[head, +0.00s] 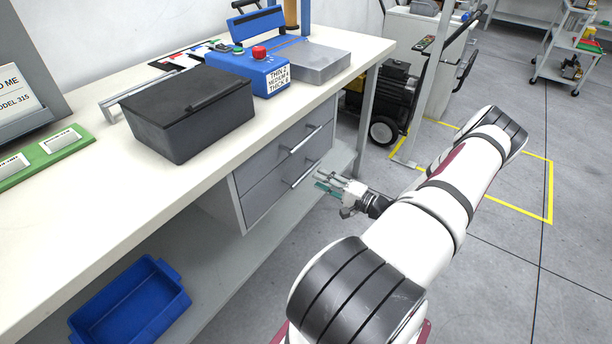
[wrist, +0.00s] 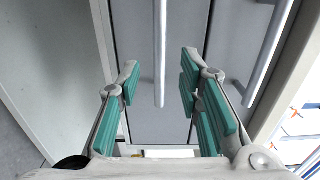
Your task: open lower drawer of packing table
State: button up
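The packing table (head: 85,205) has a grey two-drawer unit under its top. The lower drawer (head: 262,197) looks closed, its front flush with the unit; its bar handle (head: 305,176) is slim and metallic. My gripper (head: 324,182) is just in front of this drawer, near the handle's right end in the head view. In the wrist view its teal-padded fingers are apart, with the lower drawer's handle (wrist: 160,55) in the gap between them as seen. I cannot tell whether the fingertips reach past the bar; no contact shows.
The upper drawer (head: 283,153) is also closed, its handle (wrist: 270,52) right of my fingers in the wrist view. A blue bin (head: 132,300) sits on the lower shelf. A table leg (head: 367,115) stands beyond the drawers. Floor right of the table is open.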

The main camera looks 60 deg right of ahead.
aim_at(306, 172)
jog(key=w+b, duration=0.1)
jog(key=w, duration=0.5)
jog(key=shift+w, duration=0.25)
grip_shut()
